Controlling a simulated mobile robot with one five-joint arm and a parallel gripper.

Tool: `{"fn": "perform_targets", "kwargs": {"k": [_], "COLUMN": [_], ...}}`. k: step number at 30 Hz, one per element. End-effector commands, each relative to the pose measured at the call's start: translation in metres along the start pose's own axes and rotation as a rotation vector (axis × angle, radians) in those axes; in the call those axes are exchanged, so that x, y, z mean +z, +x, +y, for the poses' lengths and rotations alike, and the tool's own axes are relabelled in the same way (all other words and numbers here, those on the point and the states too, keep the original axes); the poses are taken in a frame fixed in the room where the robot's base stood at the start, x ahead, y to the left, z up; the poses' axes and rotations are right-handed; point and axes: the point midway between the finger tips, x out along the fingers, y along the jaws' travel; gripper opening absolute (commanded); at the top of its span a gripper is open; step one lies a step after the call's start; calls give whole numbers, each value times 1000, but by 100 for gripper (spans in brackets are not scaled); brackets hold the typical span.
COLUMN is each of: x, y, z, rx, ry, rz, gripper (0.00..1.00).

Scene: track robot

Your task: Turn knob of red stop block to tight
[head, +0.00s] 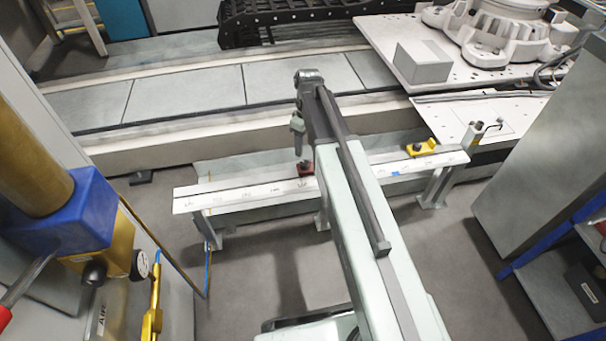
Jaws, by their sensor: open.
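The red stop block (308,170) sits on the pale marked rail (240,194), left of my arm. A small dark knob shows on top of it, but its turn position is too small to tell. My gripper (299,150) hangs down from the end of my arm, directly over the red block, with its tips close to the knob. It is open. I cannot tell whether the fingers are around the knob or just above it. My arm hides the part of the rail just right of the block.
A yellow stop block (421,148) sits farther right on the rail, and a small post (474,134) stands at its right end. A blue and gold press (75,220) is at the left. A grey cabinet (535,170) stands at the right. The floor before the rail is clear.

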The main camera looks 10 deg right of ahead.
Motion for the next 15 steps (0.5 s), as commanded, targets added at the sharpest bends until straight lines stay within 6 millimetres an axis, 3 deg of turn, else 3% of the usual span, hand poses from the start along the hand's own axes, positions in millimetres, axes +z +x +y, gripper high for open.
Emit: {"fn": "perform_targets", "kwargs": {"k": [8,15], "x": [0,-1], "y": [10,50], "z": [0,0], "rx": [0,0], "ry": [-3,-3], "rz": [0,0], "gripper": [53,53]}}
